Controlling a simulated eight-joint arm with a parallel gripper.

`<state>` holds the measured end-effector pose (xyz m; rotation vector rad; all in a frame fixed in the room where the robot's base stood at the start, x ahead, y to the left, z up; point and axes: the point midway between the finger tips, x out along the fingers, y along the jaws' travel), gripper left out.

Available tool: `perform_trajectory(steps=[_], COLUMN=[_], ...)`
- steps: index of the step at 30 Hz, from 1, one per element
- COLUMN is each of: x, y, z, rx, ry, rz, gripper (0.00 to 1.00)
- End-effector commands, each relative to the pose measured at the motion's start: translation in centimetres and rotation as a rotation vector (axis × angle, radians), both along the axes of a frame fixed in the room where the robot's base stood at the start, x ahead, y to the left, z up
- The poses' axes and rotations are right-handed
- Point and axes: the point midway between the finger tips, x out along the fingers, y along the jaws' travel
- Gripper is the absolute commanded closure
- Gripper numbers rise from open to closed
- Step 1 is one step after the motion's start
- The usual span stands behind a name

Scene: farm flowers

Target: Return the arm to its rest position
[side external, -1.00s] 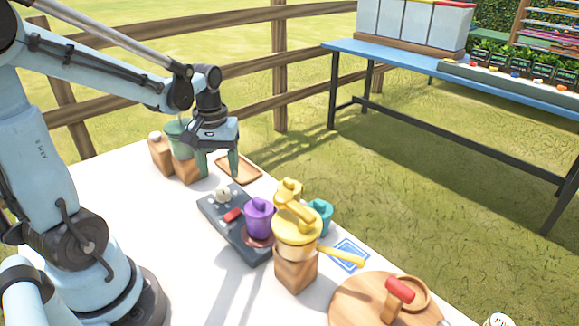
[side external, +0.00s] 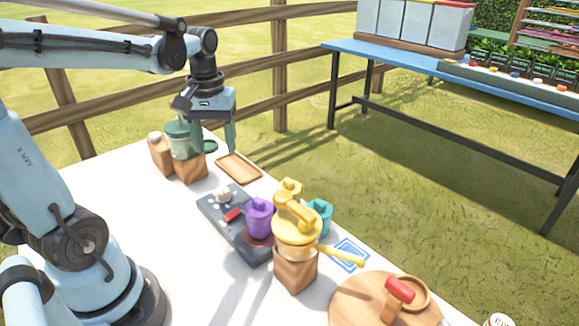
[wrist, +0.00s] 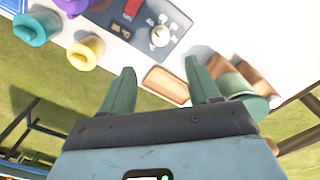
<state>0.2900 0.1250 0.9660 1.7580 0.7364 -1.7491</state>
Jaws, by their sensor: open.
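My gripper (side external: 213,138) is open and empty. It hangs fingers-down above the far end of the white table (side external: 130,205), near a green pot (side external: 181,140) on a wooden block (side external: 190,168) and a small wooden tray (side external: 239,168). In the wrist view its two green fingers (wrist: 161,92) are spread apart with nothing between them, and the wooden tray (wrist: 166,85) lies beyond the fingertips. I cannot tell its exact height above the table.
A dark panel (side external: 222,222) holds a purple pot (side external: 259,217). A yellow pot (side external: 297,225) stands on a wooden block, with a teal pot (side external: 320,214) behind. A round wooden board (side external: 350,300) is at front right. A wooden fence (side external: 250,60) and blue table (side external: 400,68) lie beyond.

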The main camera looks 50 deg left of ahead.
Motion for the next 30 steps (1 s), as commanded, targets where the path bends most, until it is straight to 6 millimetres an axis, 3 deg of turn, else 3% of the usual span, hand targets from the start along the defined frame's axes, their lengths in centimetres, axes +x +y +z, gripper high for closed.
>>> perform_trajectory(steps=[5,12,18,30], x=[0.1,0.2,0.0,-0.1], y=[-2.3,-8.0,-11.3,-12.5], z=[-0.2,-0.9,-1.4,-1.6], rx=[0.037,0.145,0.217,0.248], ry=[-0.088,-0.344,-0.514,-0.585], rz=[-0.13,-0.478,-0.692,-0.772], gripper=[0.39,0.39,0.39,0.39])
